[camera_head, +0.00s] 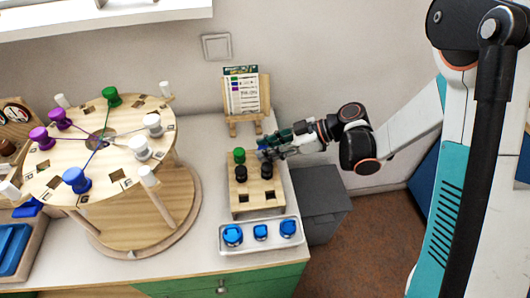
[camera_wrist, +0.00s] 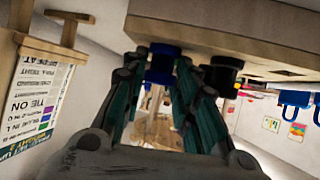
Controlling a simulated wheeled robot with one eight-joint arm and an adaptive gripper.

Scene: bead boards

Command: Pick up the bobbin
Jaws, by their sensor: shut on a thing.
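A blue bobbin (camera_wrist: 163,62) is between the fingers of my gripper (camera_wrist: 160,85) in the wrist view, which looks turned over. My gripper is shut on it. In the head view my gripper (camera_head: 272,150) is at the back right of the wooden bobbin block (camera_head: 257,204), and only a bit of blue shows there. The bobbin is against or very close to the block; I cannot tell whether it is still seated. A black bobbin (camera_wrist: 226,75) stands right beside it in the wrist view.
A green bobbin (camera_head: 239,156) and two black bobbins (camera_head: 241,173) are on the block. A tray (camera_head: 260,248) with blue items lies in front. A round braiding board (camera_head: 65,180) stands left. A card on a small easel (camera_head: 243,95) stands behind.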

